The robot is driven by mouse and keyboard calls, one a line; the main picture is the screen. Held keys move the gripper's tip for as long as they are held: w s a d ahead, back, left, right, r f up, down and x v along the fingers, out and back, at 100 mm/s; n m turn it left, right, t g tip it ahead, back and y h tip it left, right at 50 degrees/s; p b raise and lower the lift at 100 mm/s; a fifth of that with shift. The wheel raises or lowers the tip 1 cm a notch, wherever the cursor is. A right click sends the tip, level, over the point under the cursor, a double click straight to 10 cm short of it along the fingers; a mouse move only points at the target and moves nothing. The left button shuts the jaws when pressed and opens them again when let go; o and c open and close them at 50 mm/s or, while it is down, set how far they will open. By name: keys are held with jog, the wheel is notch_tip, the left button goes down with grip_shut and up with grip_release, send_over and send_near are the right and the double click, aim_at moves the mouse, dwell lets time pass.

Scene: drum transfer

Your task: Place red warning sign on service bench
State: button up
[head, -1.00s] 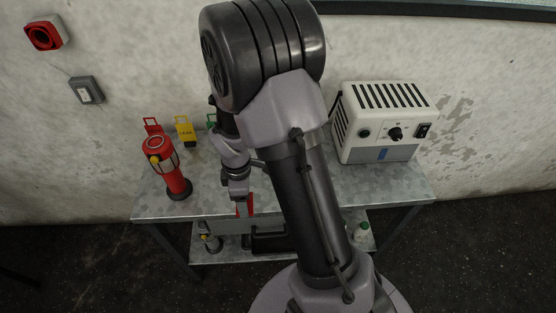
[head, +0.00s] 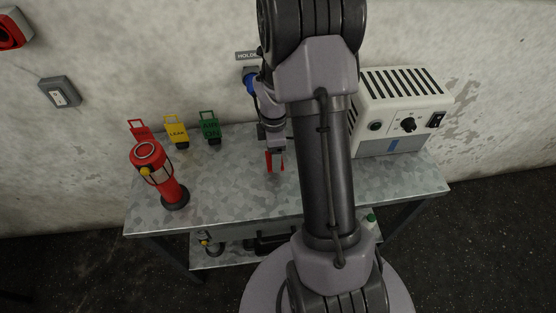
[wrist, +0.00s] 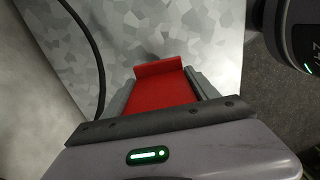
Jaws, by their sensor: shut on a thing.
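My gripper (head: 275,158) is over the middle of the service bench (head: 235,200), fingers pointing down. It is shut on a red warning sign (head: 269,163). In the wrist view the sign (wrist: 162,90) is a flat red piece with a bent-up end, between the two grey fingers (wrist: 160,105). Its lettering does not show. I cannot tell whether the sign touches the bench top (wrist: 115,45). Another red sign (head: 138,130) stands at the back left of the bench, partly hidden by the red lantern.
A red lantern-like cylinder (head: 160,175) stands at the bench's left. A yellow sign (head: 177,133) and a green sign (head: 210,130) stand along the back. A white box with a knob (head: 400,110) fills the right. The front middle of the bench is clear.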

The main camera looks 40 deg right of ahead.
jog(key=f+b, duration=0.1)
jog(key=f, duration=0.1)
jog(key=d+f+b, duration=0.1)
jog(key=f, duration=0.1)
jog(key=shift+d, duration=0.2)
jog(key=shift+r, duration=0.2)
jog(key=shift+f, duration=0.2)
jog(key=o, duration=1.4)
jog(key=shift+c, duration=0.2)
